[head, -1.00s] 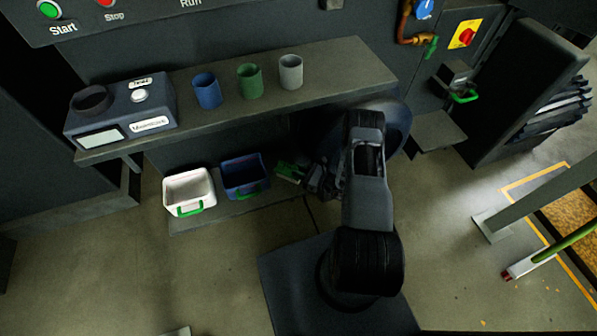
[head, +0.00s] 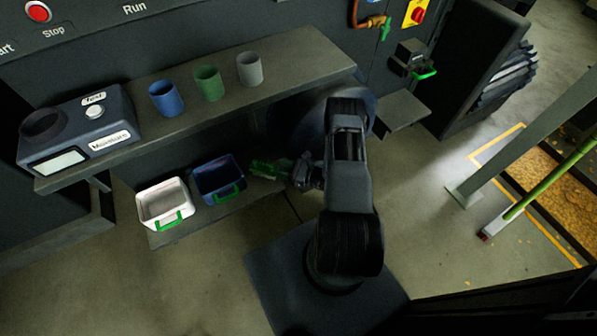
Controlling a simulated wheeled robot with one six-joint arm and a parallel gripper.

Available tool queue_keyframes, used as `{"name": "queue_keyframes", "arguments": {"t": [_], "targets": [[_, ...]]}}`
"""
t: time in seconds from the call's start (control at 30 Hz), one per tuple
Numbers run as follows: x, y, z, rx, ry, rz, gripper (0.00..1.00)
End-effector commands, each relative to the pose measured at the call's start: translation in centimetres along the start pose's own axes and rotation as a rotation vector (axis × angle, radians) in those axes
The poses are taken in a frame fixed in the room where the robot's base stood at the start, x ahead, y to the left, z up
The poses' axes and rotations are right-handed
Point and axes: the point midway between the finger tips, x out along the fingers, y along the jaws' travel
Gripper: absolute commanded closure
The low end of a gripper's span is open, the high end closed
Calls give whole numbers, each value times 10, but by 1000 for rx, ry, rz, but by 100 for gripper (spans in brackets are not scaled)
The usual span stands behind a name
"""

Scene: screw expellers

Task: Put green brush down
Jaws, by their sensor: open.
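The green brush (head: 264,169) is at the right end of the low shelf (head: 240,207), just right of the blue bin (head: 219,179). It appears to lie on the shelf, but the contact under it is too dark to tell. My gripper (head: 284,172) is open at the right end of the brush, low and close to it. The fingertips are small and dark, so whether they still touch the brush cannot be told. My arm hides the area to the right of the gripper.
A white bin (head: 164,204) with a green handle stands left of the blue bin. The upper shelf (head: 290,67) holds blue (head: 166,99), green (head: 208,83) and grey (head: 249,68) cups and a moisture tester (head: 75,128). Floor in front is clear.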

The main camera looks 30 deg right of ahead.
Motion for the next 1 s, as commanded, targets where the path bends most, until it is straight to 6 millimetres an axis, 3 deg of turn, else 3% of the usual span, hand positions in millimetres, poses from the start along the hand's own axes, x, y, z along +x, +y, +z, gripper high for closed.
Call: {"name": "queue_keyframes", "arguments": {"t": [0.2, 0.4, 0.6, 1.0], "targets": [[-43, -1, 1, -1, 1, -5, 56], [-68, -1, 0, -1, 0, -2, 56], [-78, 0, 0, -1, 0, 0, 56], [-80, 0, 0, -1, 0, 1, 56]]}}
